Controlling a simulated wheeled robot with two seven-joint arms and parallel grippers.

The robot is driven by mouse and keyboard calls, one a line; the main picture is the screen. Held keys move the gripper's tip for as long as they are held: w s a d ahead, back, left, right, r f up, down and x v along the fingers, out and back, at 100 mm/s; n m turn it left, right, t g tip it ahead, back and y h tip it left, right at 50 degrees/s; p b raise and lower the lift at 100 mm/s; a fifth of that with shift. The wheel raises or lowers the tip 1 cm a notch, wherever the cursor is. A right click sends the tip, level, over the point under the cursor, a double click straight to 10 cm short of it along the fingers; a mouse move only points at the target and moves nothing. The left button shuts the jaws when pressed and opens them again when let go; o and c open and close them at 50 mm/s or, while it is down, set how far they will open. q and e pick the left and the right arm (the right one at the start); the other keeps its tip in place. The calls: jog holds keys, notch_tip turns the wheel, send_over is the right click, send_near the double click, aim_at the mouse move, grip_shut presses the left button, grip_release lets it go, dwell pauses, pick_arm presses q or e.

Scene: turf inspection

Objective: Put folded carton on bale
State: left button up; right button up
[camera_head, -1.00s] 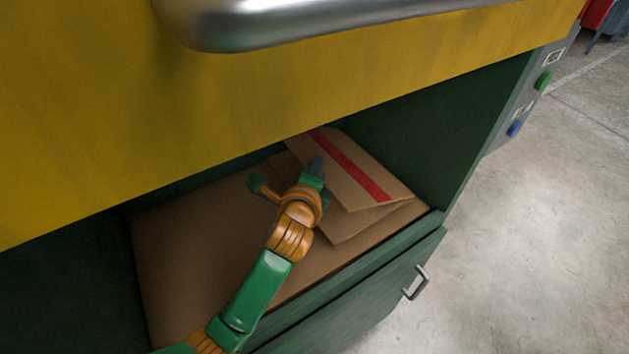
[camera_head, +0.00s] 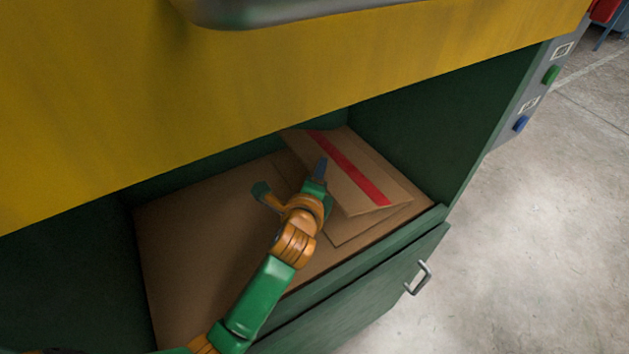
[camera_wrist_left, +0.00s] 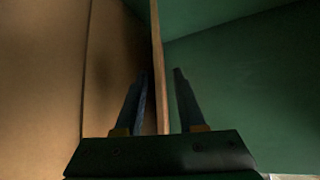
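The folded carton (camera_head: 375,175), a flat brown sheet with a red stripe, lies at the right rear of the bale (camera_head: 200,235), over another flat brown sheet (camera_head: 345,234). The bale is the broad brown surface inside the green chamber. My left gripper (camera_head: 291,178) is at the carton's left edge with its fingers spread wide. In the left wrist view the gripper (camera_wrist_left: 160,82) has a thin brown sheet edge (camera_wrist_left: 159,60) between its fingers, with gaps visible on both sides. The carton's rear edge is partly hidden by the yellow panel. My right gripper is not in view.
A yellow panel (camera_head: 250,90) with a metal bar (camera_head: 290,12) overhangs the chamber. Green walls (camera_head: 430,120) enclose it. A green lower door (camera_head: 370,300) with a handle (camera_head: 420,277) is below. Green (camera_head: 551,75) and blue (camera_head: 521,123) buttons sit on the right. Concrete floor lies right.

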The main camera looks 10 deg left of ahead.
pick_arm(q)
jog(key=v, duration=1.1)
jog(key=shift+s, duration=0.15)
